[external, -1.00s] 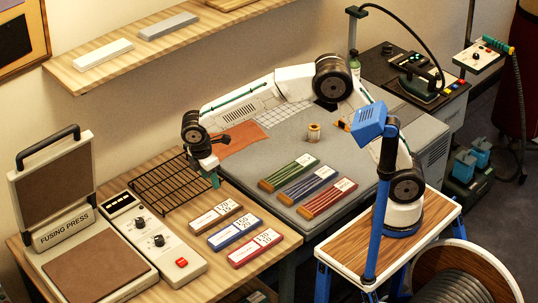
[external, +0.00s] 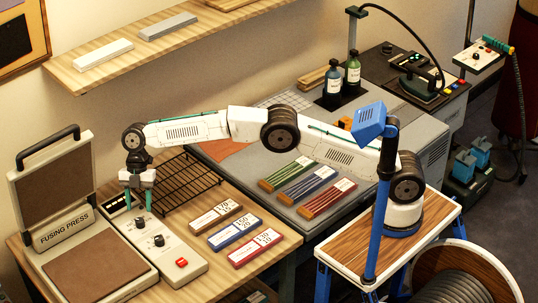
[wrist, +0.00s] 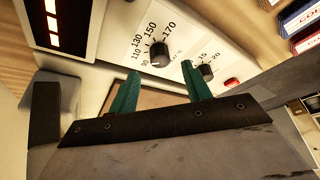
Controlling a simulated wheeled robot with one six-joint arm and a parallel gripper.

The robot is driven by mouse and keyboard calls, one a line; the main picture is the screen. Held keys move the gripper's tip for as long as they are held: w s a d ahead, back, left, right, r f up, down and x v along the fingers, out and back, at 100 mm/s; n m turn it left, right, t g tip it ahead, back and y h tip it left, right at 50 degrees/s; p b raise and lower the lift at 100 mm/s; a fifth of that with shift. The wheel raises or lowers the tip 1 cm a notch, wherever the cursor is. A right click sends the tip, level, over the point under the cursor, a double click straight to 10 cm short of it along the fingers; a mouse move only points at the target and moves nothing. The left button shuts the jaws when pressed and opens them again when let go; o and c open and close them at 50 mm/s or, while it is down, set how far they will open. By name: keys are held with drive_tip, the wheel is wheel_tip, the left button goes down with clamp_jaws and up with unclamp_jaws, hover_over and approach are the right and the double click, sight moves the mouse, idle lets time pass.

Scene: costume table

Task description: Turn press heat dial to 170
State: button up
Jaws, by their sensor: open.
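The fusing press (external: 62,240) stands open at the left of the wooden table, its control panel (external: 182,248) on its right side. The black heat dial (wrist: 160,55) shows in the wrist view beside printed numbers from 90 to 170; its pointer setting is too small to tell surely. It also shows in the external view (external: 139,223). A second black dial (wrist: 207,72), marked 15 and 20, sits next to it. My gripper (external: 138,208) points down over the panel's upper part. Its green fingers are apart and empty, and in the wrist view (wrist: 160,71) the heat dial appears between their tips.
A red button (external: 182,262) and a lit display (external: 118,203) are on the panel. A black wire rack (external: 180,180) lies behind it. Brown, blue and red labelled boxes (external: 235,230) lie to the right. The raised press lid (external: 52,180) stands close on the left.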

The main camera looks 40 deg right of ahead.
sight(137, 220)
drive_tip(key=x, duration=0.5)
drive_tip(key=shift+w, duration=0.1)
drive_tip(key=shift+r, duration=0.1)
drive_tip(key=shift+c, duration=0.2)
drive_tip(key=c, duration=0.9)
drive_tip(key=shift+c, duration=0.2)
